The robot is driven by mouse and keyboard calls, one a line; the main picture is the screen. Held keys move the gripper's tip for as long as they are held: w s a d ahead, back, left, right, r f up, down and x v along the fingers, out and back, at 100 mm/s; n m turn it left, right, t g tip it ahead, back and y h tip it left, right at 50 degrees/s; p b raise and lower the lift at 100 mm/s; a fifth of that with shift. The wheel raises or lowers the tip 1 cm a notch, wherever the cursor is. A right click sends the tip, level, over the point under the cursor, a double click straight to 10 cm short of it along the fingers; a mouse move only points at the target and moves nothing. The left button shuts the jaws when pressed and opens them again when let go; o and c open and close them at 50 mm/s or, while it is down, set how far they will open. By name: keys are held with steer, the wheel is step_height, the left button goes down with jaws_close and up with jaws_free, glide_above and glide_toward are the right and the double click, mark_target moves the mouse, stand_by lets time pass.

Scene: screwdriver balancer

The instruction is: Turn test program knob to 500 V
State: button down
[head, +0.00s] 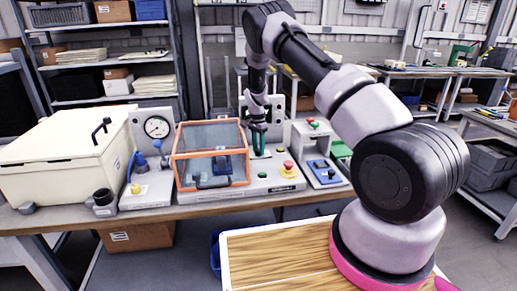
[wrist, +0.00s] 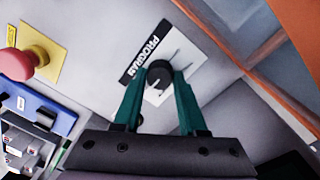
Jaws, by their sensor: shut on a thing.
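The test program knob (wrist: 158,75) is a small dark round knob on a white plate labelled PROGRAM (wrist: 145,60), seen in the wrist view. My gripper (wrist: 160,82) has green fingers closed around the knob, one finger on each side. In the head view my gripper (head: 258,143) reaches down to the grey tester unit beside the orange-framed guard. The knob is hidden there behind the fingers. The plate's scale marks are too small and blurred to read, so I cannot tell the knob's setting.
The orange-framed clear guard (head: 211,183) stands just left of my gripper. A red emergency button (head: 288,166) sits in front and to the right, with a blue device (head: 324,172) further right. A cream box (head: 62,165) and a gauge stand (head: 157,128) are at the left.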

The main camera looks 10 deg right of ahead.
stand_by(0.3)
steer(key=shift+c, duration=2.3)
jaws_free()
step_height(320, 180, up, 11)
steer(key=shift+w+a, duration=0.15)
steer(key=shift+w, duration=0.1)
